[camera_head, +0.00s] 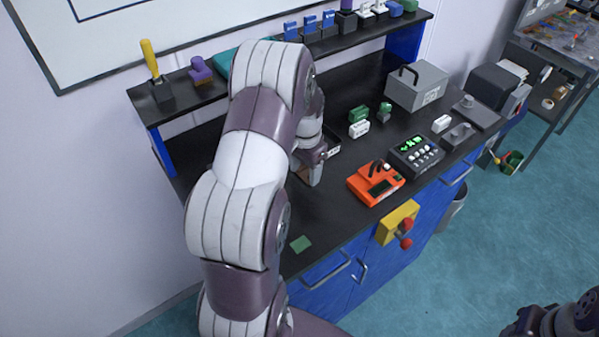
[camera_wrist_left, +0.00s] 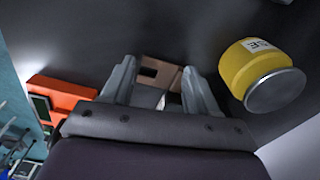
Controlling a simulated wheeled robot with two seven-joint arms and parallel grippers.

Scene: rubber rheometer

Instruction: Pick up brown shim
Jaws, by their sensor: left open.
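The brown shim (camera_wrist_left: 157,72) lies on the dark bench top in the left wrist view, beyond and between the fingertips. It is a small flat brown piece with a darker patch on it. My left gripper (camera_wrist_left: 158,78) is open, one finger on each side of the shim's near part, and nothing is clamped. In the head view my left gripper (camera_head: 312,168) points down low over the bench, and my left arm hides much of the area around the shim. Whether the fingers touch the shim cannot be told. Only part of my right arm shows at the bottom right.
A yellow labelled container (camera_wrist_left: 265,72) stands close to the right finger. An orange device (camera_head: 376,183) sits right of the gripper, with a black device (camera_head: 415,155) beyond. A green pad (camera_head: 301,244) lies near the front edge. A raised shelf (camera_head: 190,98) runs behind.

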